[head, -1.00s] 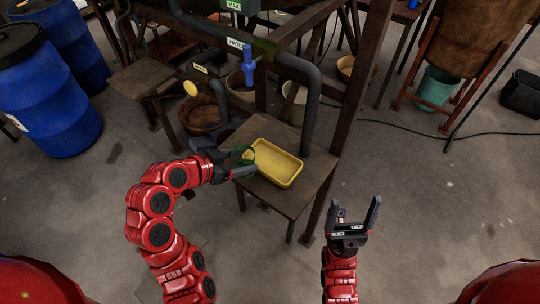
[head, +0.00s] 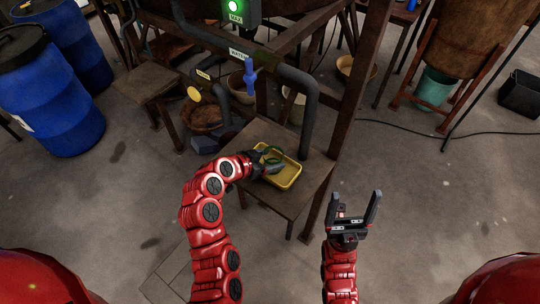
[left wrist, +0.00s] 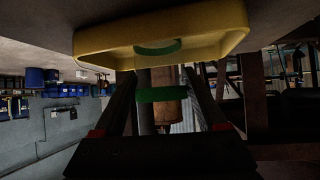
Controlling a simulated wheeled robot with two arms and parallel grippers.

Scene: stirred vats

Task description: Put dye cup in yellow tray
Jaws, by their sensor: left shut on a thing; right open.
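The yellow tray (head: 287,179) lies on the small brown table. The dye cup (head: 272,151) shows as green parts at my left gripper (head: 268,163), over the tray's far left part. The left gripper is shut on it. In the left wrist view, a green band of the cup (left wrist: 162,95) is between the fingers, and a green curved edge shows against the yellow tray (left wrist: 100,42). The fingers hide much of the cup; I cannot tell whether it touches the tray floor. My right gripper (head: 354,212) is open and empty, right of the table.
The brown table (head: 262,133) stands under a frame with a grey pipe (head: 309,105) close behind the tray. A blue valve handle (head: 249,75) and a box with a green lamp (head: 238,10) are above. Blue barrels (head: 50,100) stand left.

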